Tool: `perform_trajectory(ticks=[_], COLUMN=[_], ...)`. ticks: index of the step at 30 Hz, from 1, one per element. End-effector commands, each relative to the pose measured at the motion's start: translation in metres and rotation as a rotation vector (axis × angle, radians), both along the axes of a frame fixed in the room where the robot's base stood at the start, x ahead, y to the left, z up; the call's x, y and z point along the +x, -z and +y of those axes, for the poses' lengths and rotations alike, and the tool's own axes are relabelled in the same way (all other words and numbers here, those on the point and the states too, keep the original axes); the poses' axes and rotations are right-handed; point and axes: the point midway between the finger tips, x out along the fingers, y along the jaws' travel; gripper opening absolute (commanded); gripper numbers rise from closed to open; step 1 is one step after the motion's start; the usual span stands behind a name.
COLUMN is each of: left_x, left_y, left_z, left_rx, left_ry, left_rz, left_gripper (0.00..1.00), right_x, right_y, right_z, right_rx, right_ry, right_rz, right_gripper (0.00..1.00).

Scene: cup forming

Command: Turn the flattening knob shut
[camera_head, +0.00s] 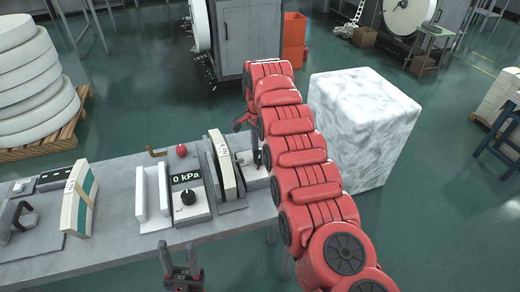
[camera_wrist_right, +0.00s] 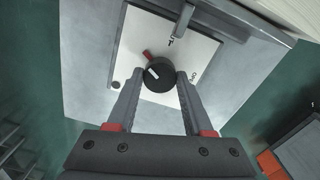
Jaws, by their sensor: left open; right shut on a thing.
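A round black knob (camera_wrist_right: 159,76) with a white pointer stripe sits on a white plate (camera_wrist_right: 203,48) in the right wrist view. A red mark (camera_wrist_right: 148,54) shows at its upper left edge, and small dark labels are on the plate. My right gripper (camera_wrist_right: 158,82) is shut on the knob, one fingertip at each side. In the head view my right arm reaches over the table's right end, and its red links partly cover this station. My left gripper (camera_head: 181,268) is open and empty at the bottom, in front of the table's edge.
The grey table (camera_head: 120,258) also carries a 0 kPa display (camera_head: 186,177), a second black knob (camera_head: 188,197), a red knob (camera_head: 181,149) and upright pale blocks (camera_head: 80,198). A large white wrapped block (camera_head: 365,125) stands on the floor beyond my right arm.

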Motion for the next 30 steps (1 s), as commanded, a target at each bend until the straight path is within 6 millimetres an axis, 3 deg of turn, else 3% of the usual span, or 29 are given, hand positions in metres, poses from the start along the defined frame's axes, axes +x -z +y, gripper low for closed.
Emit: perform_trajectory(ticks=[30], left_x=[0.0], left_y=[-0.024], left_z=[0.0], left_rx=[0.0], left_ry=[0.0], left_rz=[0.0], left_gripper=[0.5], right_x=[0.001], right_y=[-0.002], right_z=[0.0], right_rx=[0.002], right_ry=[0.899], right_rz=[-0.004], right_gripper=[0.0])
